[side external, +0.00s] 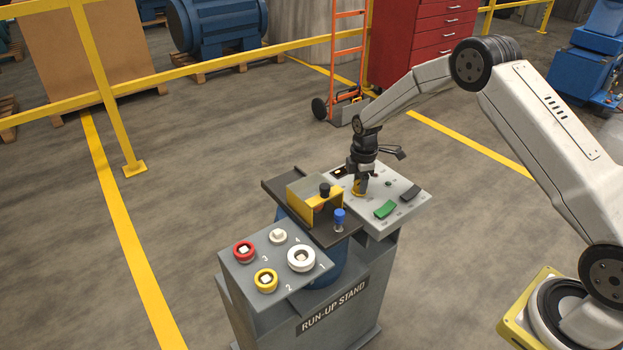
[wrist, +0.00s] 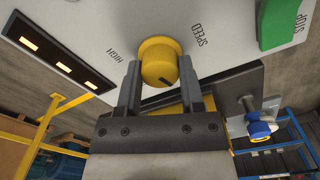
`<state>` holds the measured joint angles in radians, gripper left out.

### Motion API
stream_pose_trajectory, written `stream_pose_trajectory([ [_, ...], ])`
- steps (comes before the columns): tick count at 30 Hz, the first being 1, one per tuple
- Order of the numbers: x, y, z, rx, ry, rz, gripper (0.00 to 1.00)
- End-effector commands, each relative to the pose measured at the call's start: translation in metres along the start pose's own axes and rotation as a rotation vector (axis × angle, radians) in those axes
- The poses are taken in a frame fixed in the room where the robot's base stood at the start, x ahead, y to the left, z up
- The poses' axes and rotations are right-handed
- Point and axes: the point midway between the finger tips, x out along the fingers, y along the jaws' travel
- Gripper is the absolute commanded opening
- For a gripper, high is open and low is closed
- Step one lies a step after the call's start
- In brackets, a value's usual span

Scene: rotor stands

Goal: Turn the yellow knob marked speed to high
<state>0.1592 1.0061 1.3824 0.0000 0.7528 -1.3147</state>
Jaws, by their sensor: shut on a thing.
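The yellow knob (wrist: 158,58) stands on the light grey control panel, between the printed words HIGH and SPEED in the wrist view. My gripper (wrist: 158,82) is shut on the knob, one finger on each side. In the side external view my gripper (side external: 361,178) comes down from above onto the knob (side external: 359,188), which is partly hidden by it. The control panel (side external: 408,196) is at the right of the run-up stand.
A green switch (side external: 385,210) and a dark one (side external: 410,192) sit on the panel. Three lit indicators (wrist: 60,67) lie beyond HIGH. A yellow guard (side external: 305,192), a blue-topped part (side external: 339,217) and a box with numbered round fittings (side external: 262,285) stand left of the panel.

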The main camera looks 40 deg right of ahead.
Motion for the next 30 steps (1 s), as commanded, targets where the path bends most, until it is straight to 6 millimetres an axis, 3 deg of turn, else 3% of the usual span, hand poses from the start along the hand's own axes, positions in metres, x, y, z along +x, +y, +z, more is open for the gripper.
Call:
stream_pose_trajectory([
  [14, -0.0006, 0.0000, 0.0000, 0.166, 0.000, 0.000, 0.00],
  [30, -0.0009, 0.0000, -0.0001, 0.647, 0.000, 0.000, 0.00],
])
